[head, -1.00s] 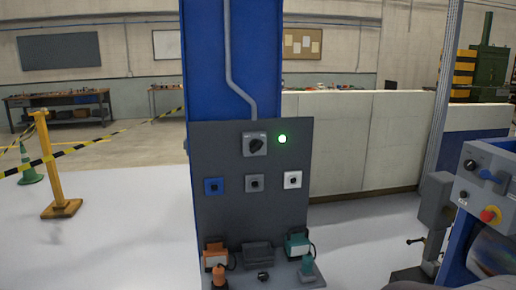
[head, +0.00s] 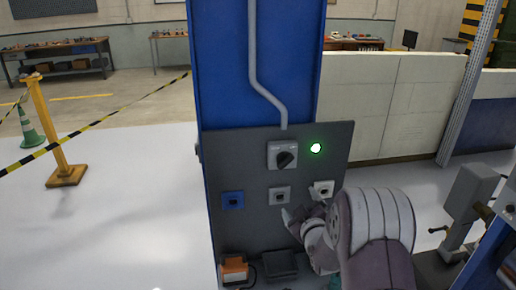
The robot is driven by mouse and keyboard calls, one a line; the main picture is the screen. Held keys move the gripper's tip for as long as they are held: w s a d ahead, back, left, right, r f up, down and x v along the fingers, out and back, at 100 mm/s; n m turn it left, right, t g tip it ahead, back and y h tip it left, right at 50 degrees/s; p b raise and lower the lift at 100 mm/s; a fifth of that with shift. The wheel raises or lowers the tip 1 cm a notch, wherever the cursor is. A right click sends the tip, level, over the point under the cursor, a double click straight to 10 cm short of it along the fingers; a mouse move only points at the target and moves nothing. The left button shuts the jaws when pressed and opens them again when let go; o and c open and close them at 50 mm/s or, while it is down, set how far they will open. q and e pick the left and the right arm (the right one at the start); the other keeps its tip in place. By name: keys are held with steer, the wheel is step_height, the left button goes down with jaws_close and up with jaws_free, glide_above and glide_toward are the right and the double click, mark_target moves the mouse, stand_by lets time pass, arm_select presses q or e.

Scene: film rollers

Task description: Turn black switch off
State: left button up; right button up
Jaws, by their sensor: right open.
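The black switch (head: 286,159) is a round black knob on a light grey housing, high on the dark grey panel (head: 231,154). Its knob looks slanted. A green light (head: 316,148) glows just right of it. My right gripper (head: 289,216) is in front of the panel, below the black switch and near the grey socket, apart from the switch. It looks empty; its fingers are small and partly hidden by my arm. My left gripper is not in view.
Blue (head: 233,200), grey (head: 279,195) and white (head: 322,189) sockets sit below the switch. An orange device (head: 234,270) and a dark box (head: 281,263) stand at the panel's foot. A grey conduit (head: 254,62) runs down the blue column (head: 222,70). A yellow post (head: 56,135) stands left.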

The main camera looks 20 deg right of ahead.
mark_target(288, 165)
step_height(288, 165, up, 6)
steer(key=n+t+p, duration=0.2)
steer(key=p+x, duration=0.1)
steer(key=x, duration=0.2)
steer(key=f+p+x, duration=0.1)
steer(key=x, duration=0.3)
steer(key=p+x, duration=0.1)
steer(key=x, duration=0.3)
steer(key=shift+w+a+f+p, duration=0.2)
steer(key=shift+w+a+p, duration=0.1)
steer(key=shift+p, duration=0.1)
steer(key=shift+s+r, duration=0.1)
steer(key=shift+s, duration=0.15)
steer(key=shift+w+d, duration=0.1)
steer(key=shift+w+f, duration=0.2)
steer(key=shift+c, duration=1.3)
steer(key=shift+w+f, duration=0.1)
steer(key=c, duration=0.8)
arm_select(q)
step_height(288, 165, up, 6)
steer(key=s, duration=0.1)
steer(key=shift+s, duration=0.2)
